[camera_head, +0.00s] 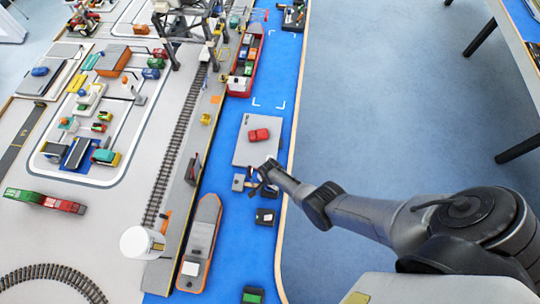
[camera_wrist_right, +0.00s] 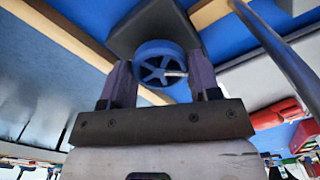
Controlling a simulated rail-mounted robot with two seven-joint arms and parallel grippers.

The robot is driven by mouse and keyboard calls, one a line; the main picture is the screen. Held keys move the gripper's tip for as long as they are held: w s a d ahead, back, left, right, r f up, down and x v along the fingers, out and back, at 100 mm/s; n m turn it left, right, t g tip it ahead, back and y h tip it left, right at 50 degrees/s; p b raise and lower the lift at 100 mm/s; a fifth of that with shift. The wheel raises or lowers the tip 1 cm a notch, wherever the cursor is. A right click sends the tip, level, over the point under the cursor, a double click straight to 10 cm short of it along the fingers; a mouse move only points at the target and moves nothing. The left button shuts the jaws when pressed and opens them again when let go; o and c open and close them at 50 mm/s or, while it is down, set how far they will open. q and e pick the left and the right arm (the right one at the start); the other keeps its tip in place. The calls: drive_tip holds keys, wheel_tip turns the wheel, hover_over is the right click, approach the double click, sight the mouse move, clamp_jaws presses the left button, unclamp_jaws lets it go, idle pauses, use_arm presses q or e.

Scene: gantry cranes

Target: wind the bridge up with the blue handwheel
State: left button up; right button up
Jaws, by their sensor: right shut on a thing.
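The blue handwheel (camera_wrist_right: 161,63) shows in the right wrist view, with spokes and a pale pin, against a dark block (camera_wrist_right: 150,25). My right gripper (camera_wrist_right: 164,82) has one finger on each side of it and is shut on it. In the head view my right gripper (camera_head: 262,178) is at the lower edge of a flat grey slab (camera_head: 246,154), and the handwheel cannot be made out there. My left gripper is not in view.
Small dark blocks (camera_head: 265,217) stand on the blue surface close below the gripper. A grey-orange ship (camera_head: 203,235) and a red ship (camera_head: 243,72) lie to the left. Open floor (camera_head: 380,90) lies right of the table edge.

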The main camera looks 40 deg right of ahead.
idle(0.6)
drive_tip(key=o, duration=0.9)
drive_tip(key=shift+r, duration=0.35)
wheel_tip(320, 180, up, 6)
drive_tip(key=p, duration=0.4)
drive_tip(key=shift+f, duration=0.2)
wheel_tip(320, 180, up, 8)
drive_tip(key=shift+f+p, duration=0.25)
drive_tip(key=shift+p, duration=0.75)
